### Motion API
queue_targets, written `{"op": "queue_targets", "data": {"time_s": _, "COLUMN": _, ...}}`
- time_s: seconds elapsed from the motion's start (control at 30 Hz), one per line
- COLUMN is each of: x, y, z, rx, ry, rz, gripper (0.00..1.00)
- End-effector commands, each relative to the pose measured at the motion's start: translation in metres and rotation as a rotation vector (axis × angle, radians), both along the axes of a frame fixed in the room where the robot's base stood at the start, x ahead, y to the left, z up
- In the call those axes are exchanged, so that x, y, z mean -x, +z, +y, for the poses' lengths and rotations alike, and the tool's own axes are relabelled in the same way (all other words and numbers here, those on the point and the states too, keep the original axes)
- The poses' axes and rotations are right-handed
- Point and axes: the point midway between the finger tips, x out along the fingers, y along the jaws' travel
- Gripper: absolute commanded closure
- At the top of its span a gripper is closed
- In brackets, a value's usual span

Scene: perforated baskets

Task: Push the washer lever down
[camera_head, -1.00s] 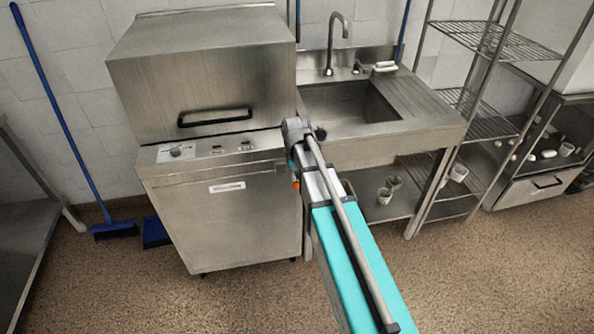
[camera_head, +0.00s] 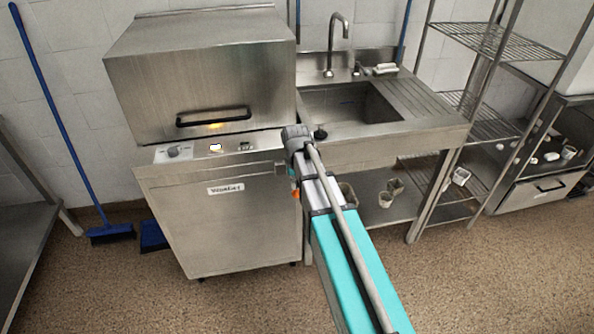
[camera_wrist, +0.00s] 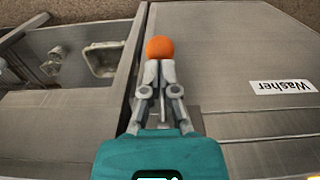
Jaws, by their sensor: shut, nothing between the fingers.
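The washer (camera_head: 230,220) is a steel cabinet with a lowered hood and a front handle; it also shows upside down in the wrist view (camera_wrist: 235,55). An orange ball (camera_wrist: 160,47), which looks like the lever's knob, sits directly beyond my fingertips, by the washer's right edge. It also shows in the head view (camera_head: 296,193), beside my arm. The rest of the lever is hidden. My gripper (camera_wrist: 160,72) is shut, with its fingertips against or just above the ball; contact is unclear. A panel light (camera_head: 215,147) glows, with an orange glow under the handle.
A sink (camera_head: 350,103) stands right of the washer, with cups (camera_head: 385,197) on its lower shelf. A wire rack (camera_head: 495,45) is further right. A steel table (camera_head: 22,235) and blue broom (camera_head: 110,232) are at left. The floor in front is free.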

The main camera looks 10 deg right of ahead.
Motion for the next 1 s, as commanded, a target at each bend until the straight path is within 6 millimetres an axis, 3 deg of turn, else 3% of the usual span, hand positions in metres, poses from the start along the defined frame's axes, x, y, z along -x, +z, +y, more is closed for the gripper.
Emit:
{"op": "queue_targets", "data": {"time_s": 0.37, "x": 0.000, "y": 0.004, "z": 0.000, "rx": 0.000, "ry": 0.000, "rz": 0.000, "gripper": 1.00}}
{"op": "queue_targets", "data": {"time_s": 1.0, "x": 0.000, "y": 0.049, "z": 0.000, "rx": 0.000, "ry": 0.000, "rz": 0.000, "gripper": 1.00}}
